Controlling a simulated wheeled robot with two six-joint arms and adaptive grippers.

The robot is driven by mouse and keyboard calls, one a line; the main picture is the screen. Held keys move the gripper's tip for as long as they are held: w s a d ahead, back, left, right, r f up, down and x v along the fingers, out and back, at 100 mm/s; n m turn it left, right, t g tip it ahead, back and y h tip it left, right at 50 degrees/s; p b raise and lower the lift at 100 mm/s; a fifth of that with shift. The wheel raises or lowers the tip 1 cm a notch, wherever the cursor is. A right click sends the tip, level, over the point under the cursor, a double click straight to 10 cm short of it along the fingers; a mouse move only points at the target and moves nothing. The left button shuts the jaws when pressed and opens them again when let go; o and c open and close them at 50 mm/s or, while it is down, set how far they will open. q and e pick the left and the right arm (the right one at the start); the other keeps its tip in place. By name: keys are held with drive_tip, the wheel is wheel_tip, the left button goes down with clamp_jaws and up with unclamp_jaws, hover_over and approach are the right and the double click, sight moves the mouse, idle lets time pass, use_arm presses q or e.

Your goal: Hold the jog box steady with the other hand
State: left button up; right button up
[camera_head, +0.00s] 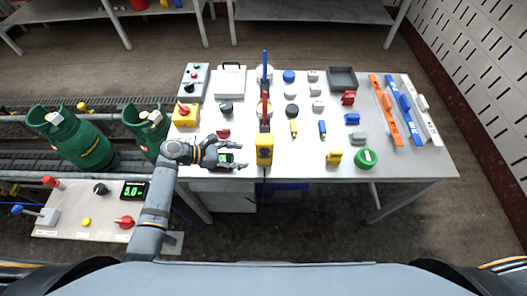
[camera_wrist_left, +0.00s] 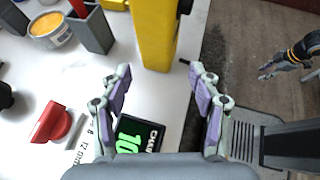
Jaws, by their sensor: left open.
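The jog box, which I take to be the yellow upright box (camera_head: 264,150), is at the front edge of the table. In the left wrist view its yellow body (camera_wrist_left: 156,35) is ahead, with a black knob on its right side. My left gripper (camera_head: 243,154) is just left of it, open and empty. In the left wrist view the fingertips (camera_wrist_left: 160,72) are spread, with the box's near end between them in the picture; I see no clear contact. My right gripper (camera_wrist_left: 266,72) shows small at the right of that view, away from the box; its jaw state is unclear.
A black display with green digits (camera_wrist_left: 137,138) lies below the left gripper. A red block (camera_wrist_left: 52,122) and an orange-topped tin (camera_wrist_left: 50,30) are to the left. The white table (camera_head: 300,172) carries several small parts. Green gas cylinders (camera_head: 75,138) stand at the left.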

sight(262, 157)
use_arm(q)
drive_tip(key=b+x, duration=0.4)
drive_tip(key=x, duration=0.2)
drive_tip(key=shift+a+f+b, duration=0.1)
drive_tip(key=shift+f+b, duration=0.15)
drive_tip(key=shift+b, duration=0.05)
drive_tip(key=shift+w+d+f+p, duration=0.1)
drive_tip(key=shift+w+d+p, duration=0.05)
drive_tip(key=shift+d, duration=0.35)
drive_tip(key=shift+w+d+f+p, duration=0.1)
drive_tip(key=shift+d+f+p, duration=0.05)
drive_tip(key=shift+d, duration=0.35)
drive_tip(key=shift+w+d+f, duration=0.2)
drive_tip(key=shift+d+f, duration=0.15)
drive_tip(key=shift+d, duration=0.25)
use_arm(e)
wheel_tip(262, 157, down, 5)
drive_tip(key=shift+r, duration=0.2)
use_arm(q)
drive_tip(key=c, duration=1)
drive_tip(key=shift+c, duration=0.6)
use_arm(e)
drive_tip(key=shift+c, duration=0.7)
clamp_jaws()
